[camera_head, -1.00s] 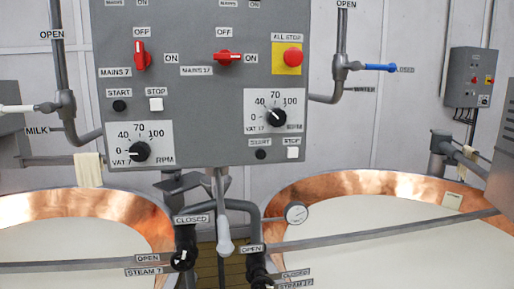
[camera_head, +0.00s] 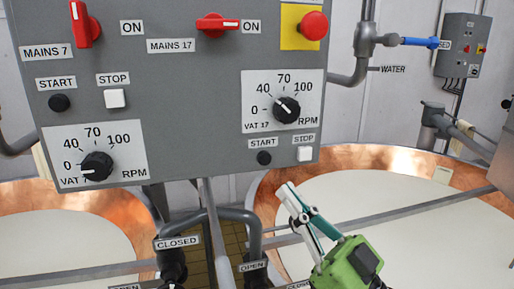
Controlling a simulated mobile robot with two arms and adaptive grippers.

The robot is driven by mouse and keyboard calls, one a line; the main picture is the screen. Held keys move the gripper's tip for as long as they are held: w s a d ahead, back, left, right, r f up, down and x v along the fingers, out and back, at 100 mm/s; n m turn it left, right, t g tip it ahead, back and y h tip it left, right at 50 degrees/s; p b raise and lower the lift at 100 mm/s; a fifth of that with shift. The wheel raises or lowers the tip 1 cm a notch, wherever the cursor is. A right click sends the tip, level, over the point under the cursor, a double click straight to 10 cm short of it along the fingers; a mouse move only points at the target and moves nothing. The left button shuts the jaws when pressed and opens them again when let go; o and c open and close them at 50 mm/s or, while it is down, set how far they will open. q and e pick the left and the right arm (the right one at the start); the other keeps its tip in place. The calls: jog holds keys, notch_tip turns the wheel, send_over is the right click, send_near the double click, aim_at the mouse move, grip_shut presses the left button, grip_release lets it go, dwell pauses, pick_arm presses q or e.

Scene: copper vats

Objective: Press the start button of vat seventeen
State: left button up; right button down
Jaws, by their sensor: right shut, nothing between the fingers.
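The grey control panel (camera_head: 200,105) hangs in front of me. Vat 17's black start button (camera_head: 264,158) is at its lower right, under a START label, with the white stop button (camera_head: 304,154) to its right. The vat 17 speed dial (camera_head: 286,110) is above them. The red mains 17 switch (camera_head: 216,24) points right, toward ON. My right gripper (camera_head: 287,189) is shut and empty, below and slightly right of the start button, apart from the panel in the picture. My left gripper is not in view.
Vat 7's start button (camera_head: 60,103), stop button (camera_head: 115,98) and dial (camera_head: 97,165) are on the left of the panel. A red all-stop button (camera_head: 313,26) is at upper right. Copper vats stand below, with pipes (camera_head: 235,214) between them.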

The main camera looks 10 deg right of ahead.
aim_at(264, 158)
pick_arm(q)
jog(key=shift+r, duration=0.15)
pick_arm(e)
jog(key=w+r, duration=0.1)
jog(key=w, duration=0.7)
jog(key=shift+a+r+y, duration=0.15)
jog(key=shift+a+y, duration=0.15)
jog(key=shift+a, duration=0.05)
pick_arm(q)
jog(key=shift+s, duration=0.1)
pick_arm(e)
jog(key=shift+w, duration=0.15)
dwell(1.4)
jog(key=shift+w, duration=0.25)
